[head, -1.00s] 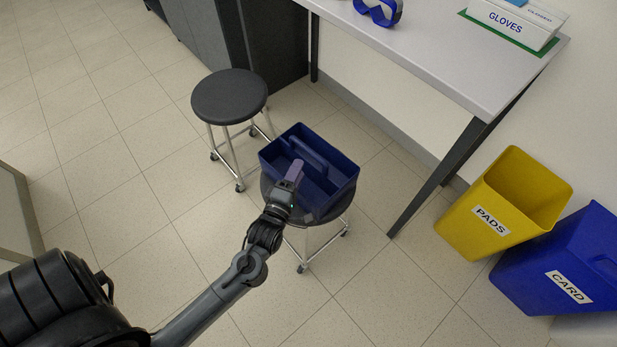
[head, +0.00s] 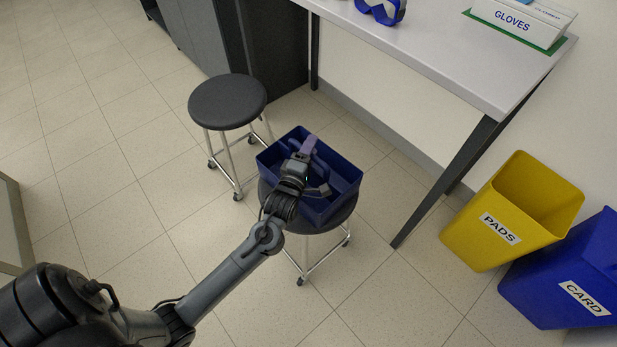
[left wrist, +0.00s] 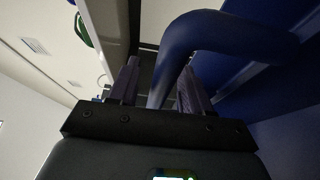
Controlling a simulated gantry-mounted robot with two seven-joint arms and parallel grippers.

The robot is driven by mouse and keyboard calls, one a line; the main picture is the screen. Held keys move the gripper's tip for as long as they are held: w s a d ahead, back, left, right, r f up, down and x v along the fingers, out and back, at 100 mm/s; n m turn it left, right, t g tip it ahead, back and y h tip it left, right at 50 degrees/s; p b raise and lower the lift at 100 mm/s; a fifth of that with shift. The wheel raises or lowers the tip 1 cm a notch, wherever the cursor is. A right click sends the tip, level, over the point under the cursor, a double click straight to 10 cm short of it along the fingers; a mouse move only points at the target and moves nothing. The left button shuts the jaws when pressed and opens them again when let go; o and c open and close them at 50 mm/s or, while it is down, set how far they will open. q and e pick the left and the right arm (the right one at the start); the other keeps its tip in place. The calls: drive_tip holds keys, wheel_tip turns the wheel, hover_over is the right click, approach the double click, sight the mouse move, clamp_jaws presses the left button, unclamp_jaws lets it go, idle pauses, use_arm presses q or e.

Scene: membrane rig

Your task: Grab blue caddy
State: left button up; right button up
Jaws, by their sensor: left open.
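The blue caddy (head: 347,178) is an open box with a central carrying handle, resting on a dark round stool (head: 345,212). My left gripper (head: 308,146) is over the caddy at its handle and hides part of it in the head view. In the left wrist view the caddy's blue handle (left wrist: 205,30) passes between the two fingers of my left gripper (left wrist: 155,88). The fingers are apart, one on each side of the handle. My right gripper does not show.
A second round stool (head: 228,102) stands behind and left of the caddy. A white table (head: 440,55) with blue goggles (head: 381,11) and a gloves box (head: 515,20) is at the back right. A yellow PADS bin (head: 500,225) and blue CARD bin (head: 570,275) stand at right.

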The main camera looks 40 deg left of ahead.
use_arm(q)
drive_tip(key=shift+w+a, duration=0.1)
drive_tip(key=shift+w, duration=0.15)
drive_tip(key=shift+c, duration=1.1)
clamp_jaws()
